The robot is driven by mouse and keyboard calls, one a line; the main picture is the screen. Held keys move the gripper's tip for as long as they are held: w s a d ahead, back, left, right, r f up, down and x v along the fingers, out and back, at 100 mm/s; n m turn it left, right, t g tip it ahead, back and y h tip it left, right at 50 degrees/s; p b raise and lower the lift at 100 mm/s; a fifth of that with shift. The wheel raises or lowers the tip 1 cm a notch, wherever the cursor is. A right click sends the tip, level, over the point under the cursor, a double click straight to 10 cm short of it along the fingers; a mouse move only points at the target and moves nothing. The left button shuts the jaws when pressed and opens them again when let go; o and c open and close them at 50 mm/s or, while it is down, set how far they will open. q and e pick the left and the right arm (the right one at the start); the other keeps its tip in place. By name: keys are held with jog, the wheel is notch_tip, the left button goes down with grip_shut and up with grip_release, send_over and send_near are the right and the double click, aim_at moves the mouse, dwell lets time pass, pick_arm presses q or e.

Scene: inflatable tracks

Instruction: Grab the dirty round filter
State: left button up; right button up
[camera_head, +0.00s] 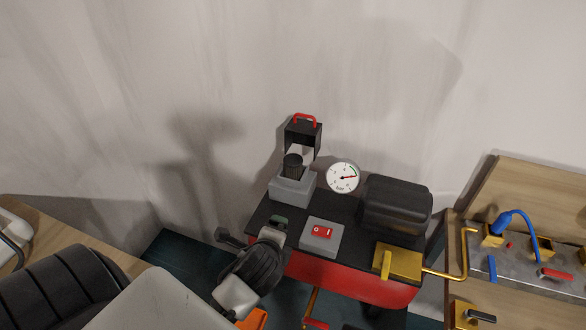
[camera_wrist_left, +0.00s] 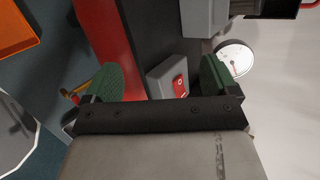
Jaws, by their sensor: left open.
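The dirty round filter (camera_head: 292,164) is a dark upright cylinder in the grey housing (camera_head: 291,188) on the compressor bench. The housing's black cover with a red handle (camera_head: 303,134) is raised behind it. My left gripper (camera_head: 254,232) is in front of and below the housing, apart from the filter, near the bench's front edge. In the left wrist view its green-padded fingers (camera_wrist_left: 160,76) are spread wide and no object is gripped. My right gripper is not in view.
A grey box with a red switch (camera_head: 322,233) sits right of my left gripper. A pressure gauge (camera_head: 343,178), a black motor (camera_head: 396,204) and a brass block (camera_head: 399,261) stand further right. A wooden table (camera_head: 517,312) is at right, an orange tray (camera_wrist_left: 15,30) at left.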

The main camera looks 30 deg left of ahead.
aim_at(291, 169)
pick_arm(q)
jog(key=w+a+r+m+t, duration=0.1)
jog(key=w+a+m, duration=0.1)
jog(key=w+m, duration=0.3)
jog(key=w+a+r+m+t+y, duration=0.1)
jog(key=w+a+m+t, duration=0.1)
jog(key=w+m, duration=0.3)
jog(key=w+a+r+m+t+y, duration=0.1)
jog(key=w+a+r+m+t, duration=0.1)
jog(key=w+m, duration=0.3)
jog(key=shift+w+m, duration=0.15)
jog(key=shift+m, duration=0.15)
jog(key=shift+p+x, duration=0.45)
jog(key=shift+x, duration=2.65)
jog(key=shift+d, duration=0.1)
jog(key=shift+c, duration=0.7)
jog(key=c, duration=0.7)
jog(key=shift+c, duration=0.9)
jog(key=shift+r, duration=0.1)
